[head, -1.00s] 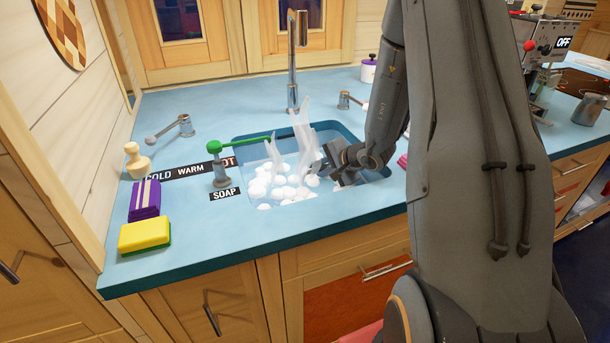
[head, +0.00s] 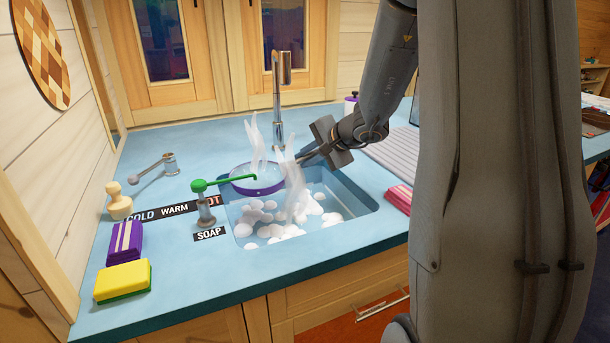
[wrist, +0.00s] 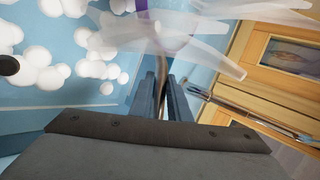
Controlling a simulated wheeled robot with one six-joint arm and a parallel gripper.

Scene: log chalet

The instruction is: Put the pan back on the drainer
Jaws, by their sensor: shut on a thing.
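The purple pan (head: 262,187) is raised above the back left of the sink (head: 357,196), with steam wisps partly in front of it. My gripper (head: 318,152) is shut on the pan's handle, to the right of the pan. In the wrist view the handle runs between my two fingers (wrist: 173,98), and part of the purple pan (wrist: 172,42) shows behind steam. The ribbed grey drainer (head: 397,151) lies on the counter right of the sink, partly hidden by my arm.
White foam (head: 268,212) covers part of the sink. The tall tap (head: 278,95) stands behind the pan, and the green-topped soap dispenser (head: 205,205) reaches toward it from the left. A pink sponge (head: 399,197) lies right of the sink. Yellow and purple sponges lie at left.

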